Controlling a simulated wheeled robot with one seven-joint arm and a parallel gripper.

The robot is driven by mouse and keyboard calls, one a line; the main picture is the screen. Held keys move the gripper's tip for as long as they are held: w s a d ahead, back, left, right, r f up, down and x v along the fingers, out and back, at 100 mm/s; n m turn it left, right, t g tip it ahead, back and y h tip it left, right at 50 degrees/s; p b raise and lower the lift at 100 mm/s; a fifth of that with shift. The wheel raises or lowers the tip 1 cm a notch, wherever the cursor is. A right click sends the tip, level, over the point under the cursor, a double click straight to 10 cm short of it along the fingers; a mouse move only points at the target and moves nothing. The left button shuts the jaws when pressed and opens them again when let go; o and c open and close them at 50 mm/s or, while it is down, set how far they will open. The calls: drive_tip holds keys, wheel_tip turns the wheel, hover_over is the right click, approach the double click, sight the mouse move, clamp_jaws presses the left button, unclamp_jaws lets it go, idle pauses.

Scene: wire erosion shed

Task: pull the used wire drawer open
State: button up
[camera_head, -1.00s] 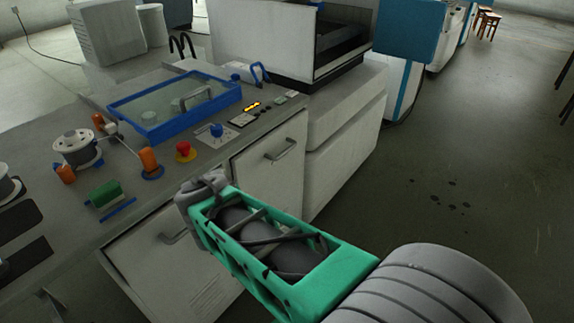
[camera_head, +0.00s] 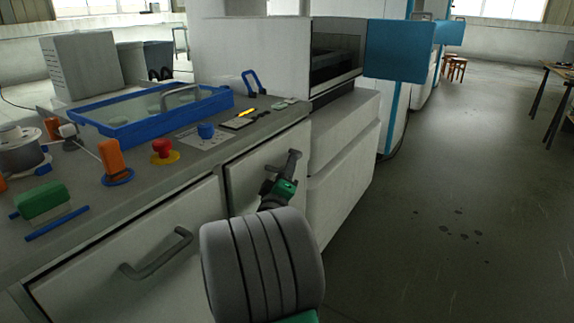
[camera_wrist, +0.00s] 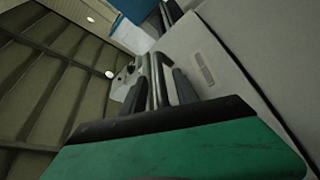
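The right-hand pale front (camera_head: 245,188) of the bench has a bar handle (camera_head: 293,160), now largely hidden by my gripper (camera_head: 280,180) in the head view. This front looks closed, flush with its neighbour. In the wrist view the handle (camera_wrist: 157,80) runs between the two dark fingers of my gripper (camera_wrist: 160,92). The fingers stand apart on either side of the bar, and gaps seem to show, so I see no firm grip. No drawer name is readable; a small plate (camera_wrist: 203,68) sits on a pale surface.
The left-hand front has its own bar handle (camera_head: 158,255). The bench top carries a blue-framed tray (camera_head: 150,118), a red button (camera_head: 165,150), an orange post (camera_head: 112,160) and a green block (camera_head: 42,200). A pale machine cabinet (camera_head: 342,150) stands close right. Floor (camera_head: 450,240) further right is clear.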

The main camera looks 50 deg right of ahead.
drive_tip(key=shift+x, duration=1.05)
drive_tip(key=shift+c, duration=0.2)
clamp_jaws()
idle(0.4)
